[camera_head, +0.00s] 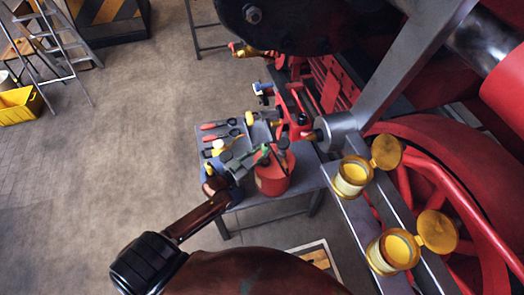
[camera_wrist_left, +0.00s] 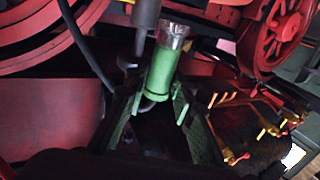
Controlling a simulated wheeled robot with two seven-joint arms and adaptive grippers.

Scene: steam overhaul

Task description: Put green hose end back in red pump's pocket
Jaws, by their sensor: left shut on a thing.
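The red pump (camera_head: 271,180) is a round red can with dark parts on top, standing on the grey work table. My left gripper (camera_head: 248,162) is just left of the pump's top. It is shut on the green hose end (camera_head: 262,151), which sits close to or over the pump's top. In the left wrist view the hose end (camera_wrist_left: 160,74) is a green cylinder with a clear, shiny tip, held between the fingertips (camera_wrist_left: 158,106). A grey tube (camera_wrist_left: 146,18) shows close beside its tip. I cannot make out the pump's pocket. My right gripper is not in view.
The grey table (camera_head: 238,222) carries several hand tools, such as red-handled ones (camera_head: 213,126), left of the pump. The red engine wheel (camera_head: 455,165) and yellow lidded cups (camera_head: 353,176) crowd the right. Open floor (camera_head: 130,120) lies to the left.

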